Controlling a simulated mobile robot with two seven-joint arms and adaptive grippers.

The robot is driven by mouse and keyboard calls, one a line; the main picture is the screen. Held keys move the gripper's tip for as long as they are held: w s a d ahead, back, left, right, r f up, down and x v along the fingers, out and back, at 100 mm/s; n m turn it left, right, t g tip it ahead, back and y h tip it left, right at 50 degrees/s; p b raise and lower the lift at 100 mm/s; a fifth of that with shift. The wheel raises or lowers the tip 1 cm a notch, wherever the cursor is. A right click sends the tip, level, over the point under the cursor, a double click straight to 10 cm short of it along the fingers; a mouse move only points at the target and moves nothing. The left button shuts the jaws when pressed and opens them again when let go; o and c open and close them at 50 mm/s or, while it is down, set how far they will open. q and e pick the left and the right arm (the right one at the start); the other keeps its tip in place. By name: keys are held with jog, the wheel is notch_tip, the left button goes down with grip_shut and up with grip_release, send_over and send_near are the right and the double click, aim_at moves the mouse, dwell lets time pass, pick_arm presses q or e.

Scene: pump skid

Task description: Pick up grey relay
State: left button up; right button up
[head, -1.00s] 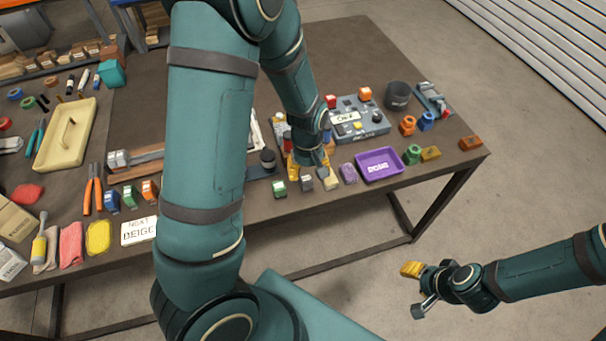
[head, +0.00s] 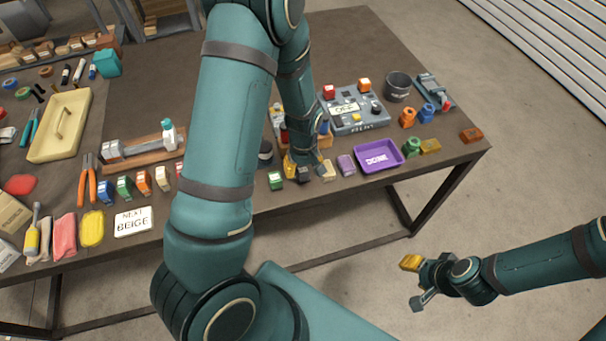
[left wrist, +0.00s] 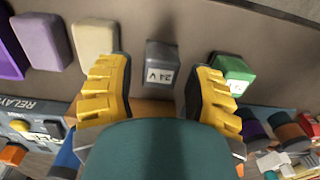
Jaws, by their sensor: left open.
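The grey relay (left wrist: 162,55), a small block with a white "24 V" label, stands on the table near its front edge. It also shows in the head view (head: 304,178), partly hidden by my left gripper (head: 303,166). In the left wrist view my left gripper (left wrist: 160,72) is open, with one yellow finger on each side of the grey relay and visible gaps to it. A green relay (left wrist: 231,72) is just right of the right finger. A beige relay (left wrist: 95,40) is close to the left finger.
A purple relay (head: 346,165) and a purple tray (head: 379,156) lie to the right in the row. A grey control panel (head: 358,117) stands behind. A "NEXT BEIGE" card (head: 133,222) lies at the front left. The table's front edge runs close by.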

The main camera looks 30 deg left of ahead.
aim_at(303, 170)
pick_arm(q)
notch_tip(303, 170, down, 3)
jog(key=shift+w+a+f, duration=0.1)
jog(key=c, duration=0.8)
